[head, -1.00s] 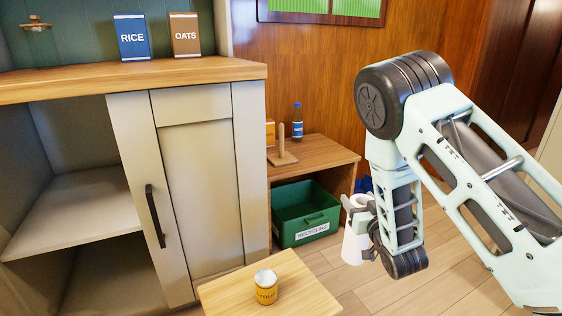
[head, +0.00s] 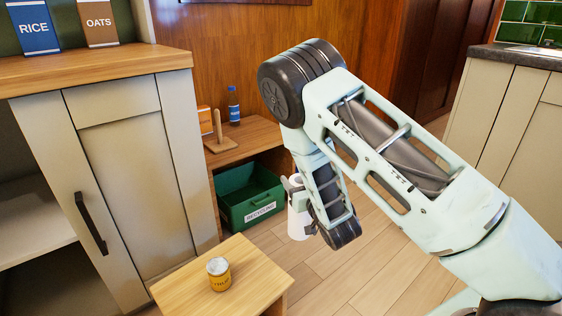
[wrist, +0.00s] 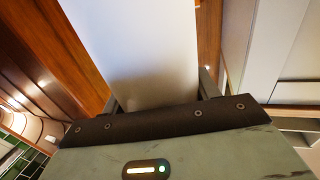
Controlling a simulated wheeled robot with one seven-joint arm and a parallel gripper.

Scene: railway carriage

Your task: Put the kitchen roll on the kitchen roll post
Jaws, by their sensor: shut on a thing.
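The white kitchen roll (head: 299,222) hangs upright in my gripper (head: 296,186), in front of the right end of the low wooden shelf unit. My arm hides part of the roll. In the wrist view the roll (wrist: 145,50) fills the middle, between the fingers of my gripper (wrist: 157,100), which is shut on it. The kitchen roll post (head: 219,130) is a wooden peg on a flat base. It stands empty on top of the low shelf unit (head: 258,136), to the left of and behind the roll, apart from it.
A blue bottle (head: 233,106) and an orange box (head: 205,120) stand close to the post. A green recycling crate (head: 249,194) sits in the shelf below. A yellow can (head: 219,274) stands on a small wooden table (head: 254,268) in front. A tall cabinet (head: 130,170) borders the left.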

